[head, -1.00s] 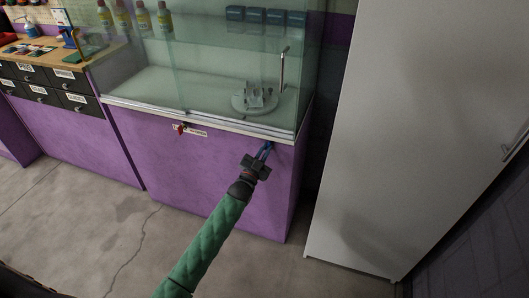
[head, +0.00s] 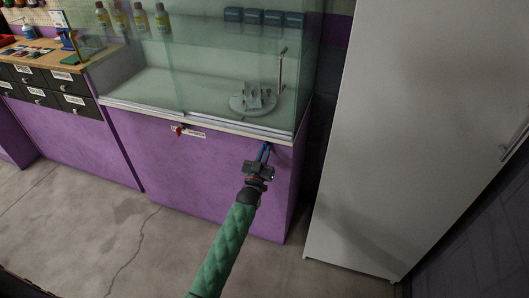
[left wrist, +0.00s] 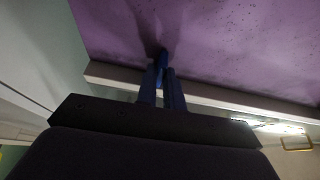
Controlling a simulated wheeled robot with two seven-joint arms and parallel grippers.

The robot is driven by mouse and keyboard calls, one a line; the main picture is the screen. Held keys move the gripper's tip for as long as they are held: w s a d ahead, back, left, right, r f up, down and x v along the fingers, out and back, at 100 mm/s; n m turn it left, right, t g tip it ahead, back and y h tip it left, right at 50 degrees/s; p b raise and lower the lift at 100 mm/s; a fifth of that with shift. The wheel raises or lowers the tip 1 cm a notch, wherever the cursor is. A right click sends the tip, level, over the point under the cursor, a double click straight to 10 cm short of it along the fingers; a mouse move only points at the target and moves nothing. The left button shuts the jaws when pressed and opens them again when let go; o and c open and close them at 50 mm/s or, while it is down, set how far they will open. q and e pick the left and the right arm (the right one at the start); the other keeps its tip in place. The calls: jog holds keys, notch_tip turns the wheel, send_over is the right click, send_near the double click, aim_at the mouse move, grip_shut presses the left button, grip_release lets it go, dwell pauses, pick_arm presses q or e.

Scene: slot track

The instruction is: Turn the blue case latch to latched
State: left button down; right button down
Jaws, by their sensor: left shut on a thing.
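The blue case latch (head: 267,147) is on the purple front of the glass display case, just under the white rim near its right end. My left gripper (head: 264,156) reaches it from below and is shut on it. In the left wrist view the two fingers (left wrist: 162,92) close around the blue latch (left wrist: 161,60), against the purple panel. The fingers cover most of the latch, so I cannot tell its exact angle. My right gripper is not in view.
A red latch (head: 179,130) sits further left on the same panel, beside a white label (head: 190,132). Glass doors (head: 215,85) stand above the rim. A tall white cabinet (head: 410,130) stands close on the right. The floor (head: 110,220) in front is clear.

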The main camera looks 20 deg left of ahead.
pick_arm(q)
jog(key=shift+f, duration=0.1)
jog(key=c, duration=1.5)
grip_release()
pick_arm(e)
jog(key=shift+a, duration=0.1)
